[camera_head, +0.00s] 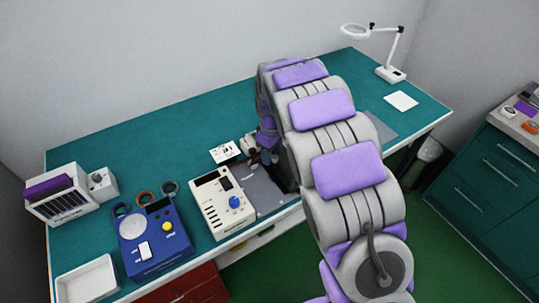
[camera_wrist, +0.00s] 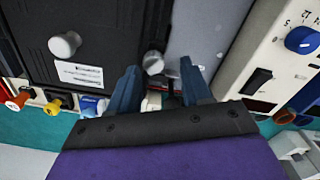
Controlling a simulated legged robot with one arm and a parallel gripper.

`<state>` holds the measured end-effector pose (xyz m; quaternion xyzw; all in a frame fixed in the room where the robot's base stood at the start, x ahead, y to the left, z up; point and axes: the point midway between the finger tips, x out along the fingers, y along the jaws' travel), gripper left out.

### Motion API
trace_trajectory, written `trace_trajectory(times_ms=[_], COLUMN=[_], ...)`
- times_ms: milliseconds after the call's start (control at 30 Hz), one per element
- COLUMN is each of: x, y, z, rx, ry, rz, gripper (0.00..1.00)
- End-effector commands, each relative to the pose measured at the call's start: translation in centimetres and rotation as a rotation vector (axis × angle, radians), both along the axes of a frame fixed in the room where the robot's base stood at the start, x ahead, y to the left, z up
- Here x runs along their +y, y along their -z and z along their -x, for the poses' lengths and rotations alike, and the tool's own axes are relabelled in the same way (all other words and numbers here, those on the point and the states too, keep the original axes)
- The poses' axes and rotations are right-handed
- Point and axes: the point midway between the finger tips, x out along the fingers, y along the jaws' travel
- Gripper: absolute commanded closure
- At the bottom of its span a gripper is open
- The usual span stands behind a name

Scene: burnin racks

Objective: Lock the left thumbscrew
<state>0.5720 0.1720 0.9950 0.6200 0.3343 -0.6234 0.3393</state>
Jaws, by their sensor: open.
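In the wrist view, a dark panel (camera_wrist: 108,25) carries two silver round thumbscrews. One thumbscrew (camera_wrist: 65,45) is toward the picture's left, above a white label (camera_wrist: 78,75). The other thumbscrew (camera_wrist: 153,62) is at the panel's right edge. No marking shows which is the left one. My gripper (camera_wrist: 161,78) is open, with its two dark blue fingers on either side of the right-edge thumbscrew. That thumbscrew shows in the gap by the fingertips, and contact cannot be told. In the head view my arm hides most of the panel and the gripper.
A beige instrument (camera_head: 222,207) with a blue knob stands close beside the gripper. A blue instrument (camera_head: 152,240), a white tray (camera_head: 84,284) and a white rack (camera_head: 60,192) are farther left. Red and yellow connectors (camera_wrist: 55,105) lie near the panel. The teal bench (camera_head: 165,120) is clear behind.

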Motion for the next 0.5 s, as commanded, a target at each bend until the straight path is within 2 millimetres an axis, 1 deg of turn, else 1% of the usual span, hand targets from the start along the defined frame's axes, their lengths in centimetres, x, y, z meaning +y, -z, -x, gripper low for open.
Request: trace_trajectory(times_ms=[33, 133, 367, 500], x=[-0.3, -0.3, 0.9, 1.1], y=[0.3, 0.6, 0.8, 0.9], z=[0.1, 0.1, 0.0, 0.0], rx=[0.002, 0.002, 0.0, 0.0], ry=[0.003, 0.003, 0.001, 0.001], rz=[-0.002, -0.002, 0.009, 0.012], gripper=[0.52, 0.52, 0.52, 0.63])
